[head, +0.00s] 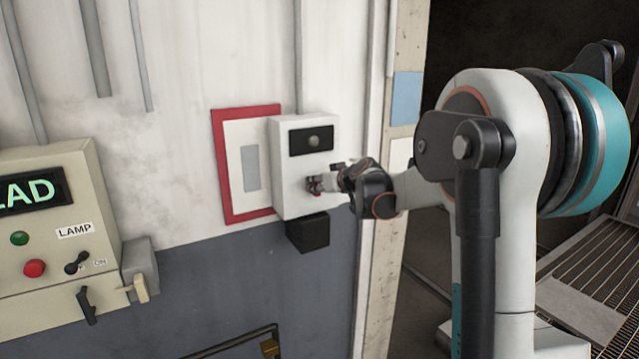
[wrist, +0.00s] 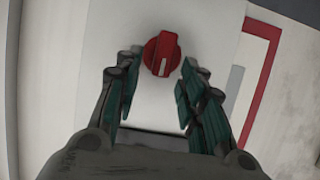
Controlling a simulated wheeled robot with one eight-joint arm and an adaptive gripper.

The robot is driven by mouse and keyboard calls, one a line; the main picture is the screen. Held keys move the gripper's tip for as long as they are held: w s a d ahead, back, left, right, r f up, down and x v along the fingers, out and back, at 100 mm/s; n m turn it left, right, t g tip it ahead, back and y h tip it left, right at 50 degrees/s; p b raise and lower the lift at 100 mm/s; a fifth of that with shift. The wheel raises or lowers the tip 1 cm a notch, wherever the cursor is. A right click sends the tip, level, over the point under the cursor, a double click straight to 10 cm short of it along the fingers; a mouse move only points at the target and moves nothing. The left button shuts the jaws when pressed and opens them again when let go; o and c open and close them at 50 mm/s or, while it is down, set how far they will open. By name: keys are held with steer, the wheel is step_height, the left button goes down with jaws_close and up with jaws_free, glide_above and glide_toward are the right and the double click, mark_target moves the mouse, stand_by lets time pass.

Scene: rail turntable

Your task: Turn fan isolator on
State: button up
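The fan isolator is a white wall box (head: 290,200) with a black panel and a round grey indicator (head: 314,140) near its top. Its red rotary knob (wrist: 162,54) shows in the wrist view, with a pale mark on its grip. My gripper (wrist: 156,82) is open, with one finger on each side below the knob in that view. The fingers look apart from the knob, though depth is hard to judge. In the head view my gripper (head: 322,184) is at the front of the box and partly hides the knob.
A red-framed white plate (head: 232,168) is on the wall left of the box. A black block (head: 308,232) sits under the box. A beige control panel (head: 52,235) with buttons, a lamp switch and levers stands at left. A door frame (head: 400,150) is at right.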

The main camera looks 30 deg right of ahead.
steer(key=shift+w+f, duration=0.15)
steer(key=shift+w, duration=0.15)
jaws_close()
stand_by(0.3)
steer(key=shift+d+f+m+t+y+b, duration=0.45)
steer(key=shift+m+y+b, duration=0.7)
steer(key=shift+m+b, duration=0.85)
steer(key=shift+d+f+m+t+y+b, duration=0.5)
steer(key=shift+m+y+b, duration=0.9)
steer(key=shift+m, duration=1.05)
steer(key=shift+d+f+m+t+y+b, duration=0.45)
steer(key=shift+m+y+b, duration=0.5)
steer(key=shift+m+b, duration=1.15)
steer(key=shift+m, duration=0.25)
